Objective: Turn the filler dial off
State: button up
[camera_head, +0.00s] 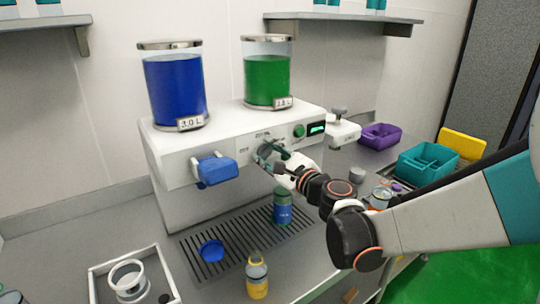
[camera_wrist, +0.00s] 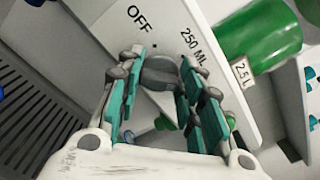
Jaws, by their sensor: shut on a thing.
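The filler machine (camera_head: 170,142) is a white box on the counter. Its grey dial (camera_wrist: 160,72) sits on the front panel, with the labels OFF and 250 ML beside it in the wrist view. My gripper (camera_wrist: 160,85) is at the panel with its teal-padded fingers on both sides of the dial, shut on it. In the head view my gripper (camera_head: 270,152) covers most of the dial. Which mark the dial points to cannot be told.
A blue tank (camera_head: 175,88) and a green tank (camera_head: 267,80) stand on the machine. A blue-green bottle (camera_head: 282,208) stands on the drip grate (camera_head: 222,240) below my gripper. A yellow bottle (camera_head: 257,277) and a blue lid (camera_head: 211,251) are nearby. Purple (camera_head: 380,136) and teal (camera_head: 428,162) bins stand at right.

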jog(key=n, duration=0.5)
jog(key=shift+a, duration=0.1)
jog(key=n, duration=0.6)
jog(key=shift+f, duration=0.2)
jog(key=n, duration=0.5)
jog(key=shift+f+b, duration=0.15)
jog(key=shift+b, duration=0.15)
jog(key=n, duration=0.5)
jog(key=shift+n, duration=0.3)
jog(key=o, duration=1.1)
jog(key=shift+w+f, duration=0.1)
jog(key=shift+c, duration=0.2)
